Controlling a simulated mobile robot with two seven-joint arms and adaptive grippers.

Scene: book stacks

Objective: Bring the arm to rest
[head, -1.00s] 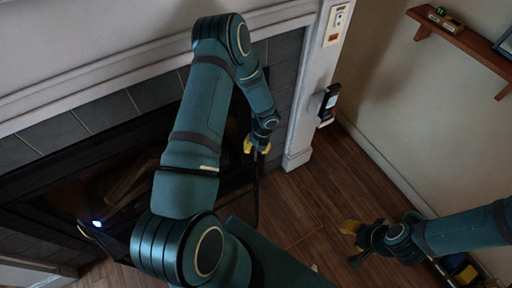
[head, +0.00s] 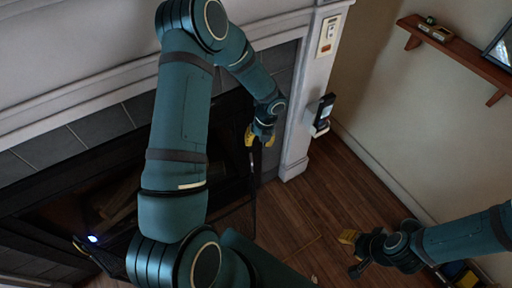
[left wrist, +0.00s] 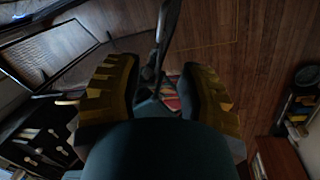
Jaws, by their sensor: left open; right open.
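My left arm (head: 180,115) is bent, with its elbow high near the top of the head view. Its gripper (head: 260,138) hangs in front of the right side of the fireplace, beside the white pillar. In the left wrist view the two yellow-padded fingers (left wrist: 160,88) are spread apart. A thin dark bar (left wrist: 164,35) shows between and beyond them; I cannot tell whether it touches them. My right gripper (head: 350,250) is open and low over the wood floor at the right, apart from the wall, and looks empty.
The dark fireplace (head: 60,205) with a white mantel (head: 80,95) fills the left. A dark device (head: 322,112) is on the pillar's side. A wooden shelf (head: 455,50) juts from the right wall. Wood floor (head: 300,215) between my grippers looks mostly clear.

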